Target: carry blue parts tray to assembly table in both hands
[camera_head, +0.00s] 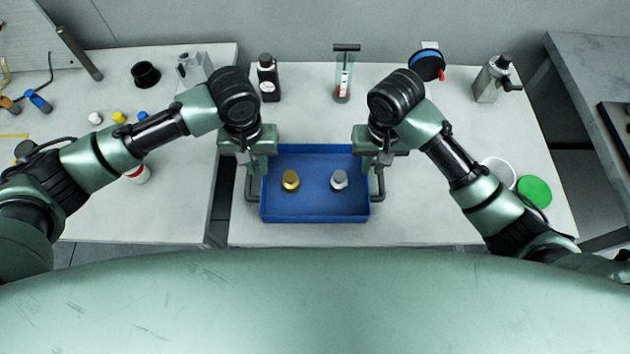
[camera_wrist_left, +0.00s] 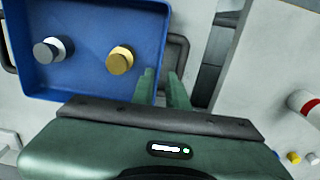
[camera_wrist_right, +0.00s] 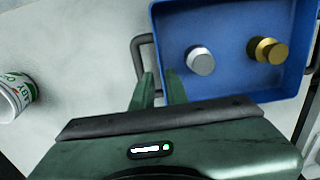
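The blue parts tray (camera_head: 315,213) sits near the front edge of the middle table. A gold knobbed part (camera_head: 290,181) and a silver one (camera_head: 339,180) stand inside it. My left gripper (camera_head: 262,168) is at the tray's left side, with its fingers apart above the side wall and handle (camera_wrist_left: 184,50). My right gripper (camera_head: 371,168) is at the right side, fingers likewise apart by the other handle (camera_wrist_right: 138,55). A gap shows between the fingertips in each wrist view. I cannot tell whether any finger touches the tray.
Behind the tray stand a black bottle (camera_head: 267,80), a red-filled tube (camera_head: 343,85) and a grey dispenser (camera_head: 490,80). A white tub (camera_head: 497,172) and green lid (camera_head: 534,190) lie right. A left table (camera_head: 180,215) is separated by a gap; another table (camera_head: 590,75) is far right.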

